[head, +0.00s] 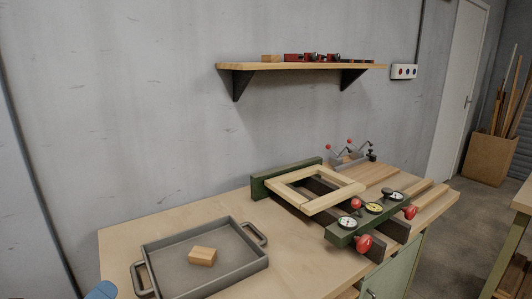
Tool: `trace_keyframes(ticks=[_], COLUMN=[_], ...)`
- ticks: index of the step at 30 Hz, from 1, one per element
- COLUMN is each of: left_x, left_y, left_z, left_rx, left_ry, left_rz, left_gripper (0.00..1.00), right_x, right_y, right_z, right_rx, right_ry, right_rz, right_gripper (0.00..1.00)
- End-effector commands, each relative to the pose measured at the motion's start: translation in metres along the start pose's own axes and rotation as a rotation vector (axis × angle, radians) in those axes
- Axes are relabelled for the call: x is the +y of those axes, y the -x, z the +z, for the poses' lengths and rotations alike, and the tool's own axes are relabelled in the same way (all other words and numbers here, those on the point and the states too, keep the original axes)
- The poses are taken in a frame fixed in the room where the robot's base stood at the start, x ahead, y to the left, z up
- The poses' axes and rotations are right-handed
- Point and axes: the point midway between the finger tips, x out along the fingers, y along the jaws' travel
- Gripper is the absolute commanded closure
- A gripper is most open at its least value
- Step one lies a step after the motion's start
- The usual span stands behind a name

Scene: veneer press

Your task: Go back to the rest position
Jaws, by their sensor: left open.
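Only a small blue rounded part of my left gripper (101,291) shows at the bottom left edge, beside the near left corner of the workbench; its fingertips are not clearly visible. It is apart from the grey tray (205,283) and holds nothing that I can see. My right gripper is out of view.
The tray on the workbench (165,222) holds a wooden block (202,256). A wooden frame (315,190) lies in a green press (345,236) with dials and red knobs. Toggle clamps (350,158) stand behind. A wall shelf (300,67) carries small items. The bench's back left is clear.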

Motion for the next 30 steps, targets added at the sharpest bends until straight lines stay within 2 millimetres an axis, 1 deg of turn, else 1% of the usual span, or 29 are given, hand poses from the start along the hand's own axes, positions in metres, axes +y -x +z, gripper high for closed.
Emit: trace_keyframes(ticks=[1,4,6,8,11,14,16,19,21,24,30], left_x=[0.000,0.009,0.018,0.028,0.046,0.061,0.068,0.072,0.071,0.066,0.051], left_y=[0.007,0.022,0.036,0.049,0.074,0.102,0.122,0.150,0.166,0.182,0.206], left_z=[0.004,0.013,0.015,0.014,0.004,-0.015,-0.033,-0.064,-0.083,-0.105,-0.139], left_rx=[-0.084,-0.249,-0.359,-0.452,-0.598,-0.732,-0.816,-0.915,-0.965,-1.008,-1.054], left_ry=[0.119,0.351,0.512,0.647,0.865,1.074,1.213,1.388,1.483,1.578,1.708], left_rz=[0.029,0.106,0.174,0.241,0.371,0.522,0.641,0.820,0.931,1.060,1.271], left_gripper=[0.00,0.00,0.00,0.00,0.00,0.00,0.00,0.00,0.00,0.00,0.00], right_x=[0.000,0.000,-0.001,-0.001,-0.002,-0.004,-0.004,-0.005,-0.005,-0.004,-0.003], right_y=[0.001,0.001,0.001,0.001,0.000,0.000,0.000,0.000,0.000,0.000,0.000], right_z=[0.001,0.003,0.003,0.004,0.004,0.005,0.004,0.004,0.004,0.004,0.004], right_rx=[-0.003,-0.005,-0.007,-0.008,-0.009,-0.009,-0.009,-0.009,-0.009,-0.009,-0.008], right_ry=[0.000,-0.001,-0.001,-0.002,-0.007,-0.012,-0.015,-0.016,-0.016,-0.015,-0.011], right_rz=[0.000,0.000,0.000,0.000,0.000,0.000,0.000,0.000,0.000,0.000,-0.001], right_gripper=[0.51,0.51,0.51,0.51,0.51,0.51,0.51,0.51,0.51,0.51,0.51])
